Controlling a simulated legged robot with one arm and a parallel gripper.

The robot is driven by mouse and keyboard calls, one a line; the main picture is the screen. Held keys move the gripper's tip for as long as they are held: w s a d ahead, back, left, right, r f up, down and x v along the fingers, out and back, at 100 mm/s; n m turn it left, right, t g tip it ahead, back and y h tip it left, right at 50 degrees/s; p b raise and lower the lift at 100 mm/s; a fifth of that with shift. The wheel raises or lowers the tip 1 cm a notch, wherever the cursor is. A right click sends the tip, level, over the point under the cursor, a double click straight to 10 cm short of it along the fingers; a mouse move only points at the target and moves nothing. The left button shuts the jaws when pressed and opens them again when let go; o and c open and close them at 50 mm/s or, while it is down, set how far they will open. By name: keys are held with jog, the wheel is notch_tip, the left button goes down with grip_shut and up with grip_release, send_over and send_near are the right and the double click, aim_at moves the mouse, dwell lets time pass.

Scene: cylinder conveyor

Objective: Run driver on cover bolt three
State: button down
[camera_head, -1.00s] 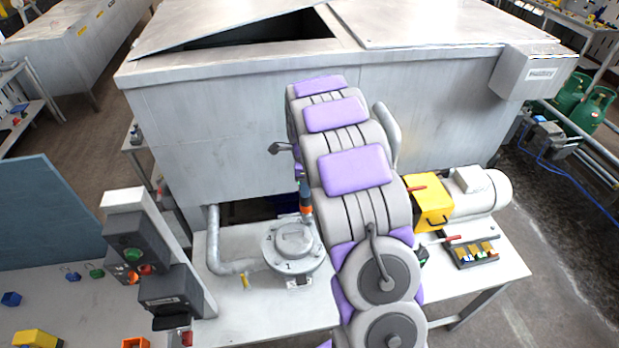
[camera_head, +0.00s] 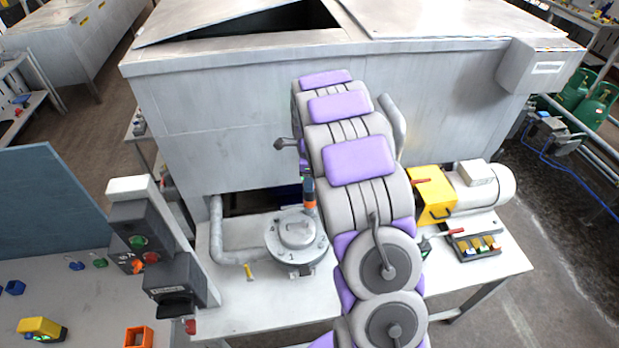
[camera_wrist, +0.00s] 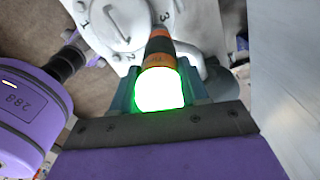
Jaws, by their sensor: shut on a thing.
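The round grey cover (camera_head: 285,243) sits on the table below the large metal tank, with a raised handle across its middle. In the wrist view the cover (camera_wrist: 112,22) shows the numbers 1, 2 and 3. My gripper (camera_wrist: 160,88) is shut on the driver (camera_wrist: 158,48), which has an orange band, a dark front part and a bright white-green glowing end. The driver's front points at the cover rim near the 3. The bolt there is hidden, so contact cannot be told. In the head view the driver (camera_head: 309,196) stands nearly upright at the cover's far right edge.
A grey pipe (camera_head: 217,235) runs left of the cover. A control post (camera_head: 160,245) with buttons stands further left. A yellow box and motor (camera_head: 480,190) and a small tray (camera_head: 475,246) lie to the right. The tank wall (camera_head: 215,145) rises close behind.

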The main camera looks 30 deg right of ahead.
jog(key=shift+d+f, duration=0.1)
jog(key=shift+d, duration=1)
jog(key=shift+a+f, duration=0.2)
jog(key=shift+a, duration=0.85)
